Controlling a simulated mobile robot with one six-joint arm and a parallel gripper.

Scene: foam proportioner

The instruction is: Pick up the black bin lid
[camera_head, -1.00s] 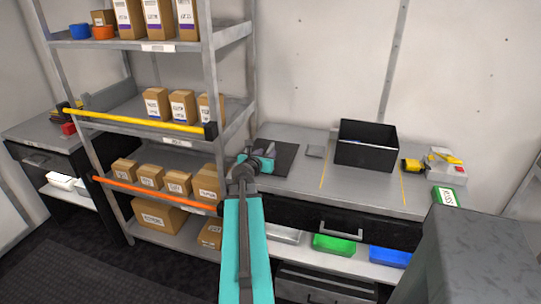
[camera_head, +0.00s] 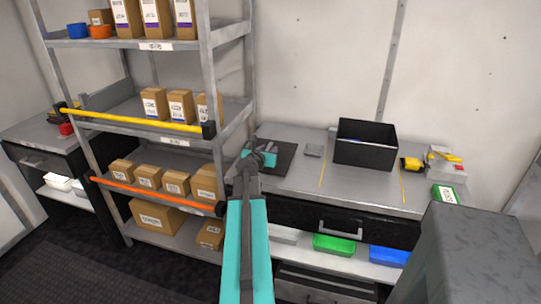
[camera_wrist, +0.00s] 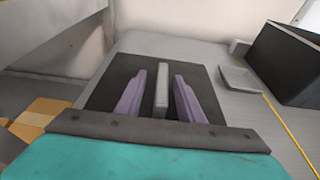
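The black bin lid (camera_head: 285,158) lies flat on the grey worktop, just right of the shelf rack. The wrist view shows it as a dark square plate (camera_wrist: 109,82) with an upright grey handle (camera_wrist: 161,88) in its middle. My gripper (camera_wrist: 160,84) is open, with one purple finger on each side of the handle and gaps showing between fingers and handle. In the head view my gripper (camera_head: 268,154) is over the lid and hides part of it. The exact height of the fingertips is hard to tell.
A black open bin (camera_head: 366,145) stands on the worktop (camera_head: 345,190) to the right. A small grey dish (camera_head: 314,151) lies between lid and bin. The shelf rack (camera_head: 213,120) with several boxes is close on the left. Yellow tools (camera_head: 412,163) lie right of the bin.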

